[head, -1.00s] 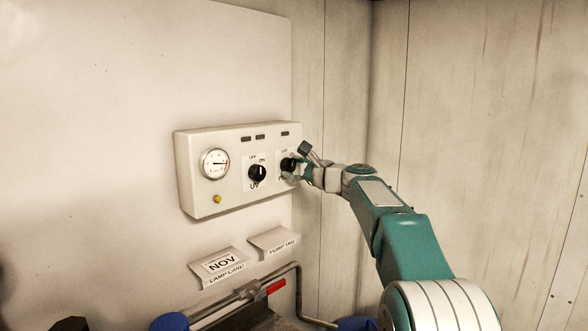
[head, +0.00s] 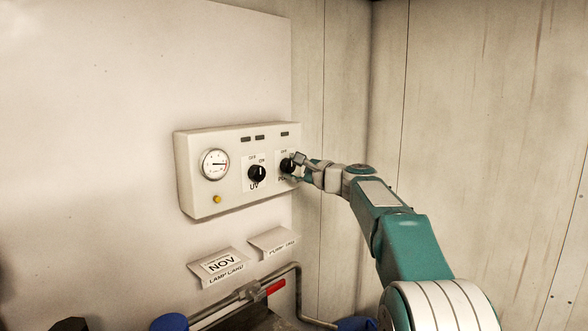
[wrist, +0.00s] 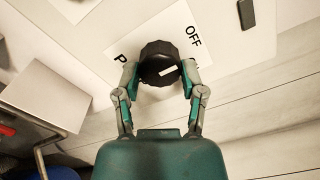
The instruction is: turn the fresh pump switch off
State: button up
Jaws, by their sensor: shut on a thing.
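The pump switch is a round black knob (head: 287,164) at the right end of the white control box (head: 230,192). In the wrist view the same knob (wrist: 157,56) sits between my two fingertips, with a short white mark on its face. The word OFF (wrist: 193,37) is printed to its upper right there, and the mark does not point at it. A letter P shows at the left, the rest hidden by a finger. My gripper (wrist: 158,77) is shut on the knob, one finger on each side. In the head view my gripper (head: 297,167) partly covers the knob and its label.
A second black knob, marked UV (head: 257,173), sits to the left on the box, beside a round gauge (head: 215,164) and a yellow button (head: 217,199). Below are two paper tags (head: 220,266), a pipe and a red handle (head: 276,287). The wooden wall at right is bare.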

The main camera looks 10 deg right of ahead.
jog(key=o, duration=1.1)
jog(key=shift+w+f, duration=0.15)
jog(key=shift+f, duration=0.05)
jog(key=shift+o, duration=0.2)
jog(key=shift+a, duration=0.1)
jog(key=shift+r, duration=0.1)
jog(key=shift+s+d, duration=0.35)
jog(key=shift+s, duration=0.1)
jog(key=v, duration=1.1)
jog(key=shift+w, duration=0.1)
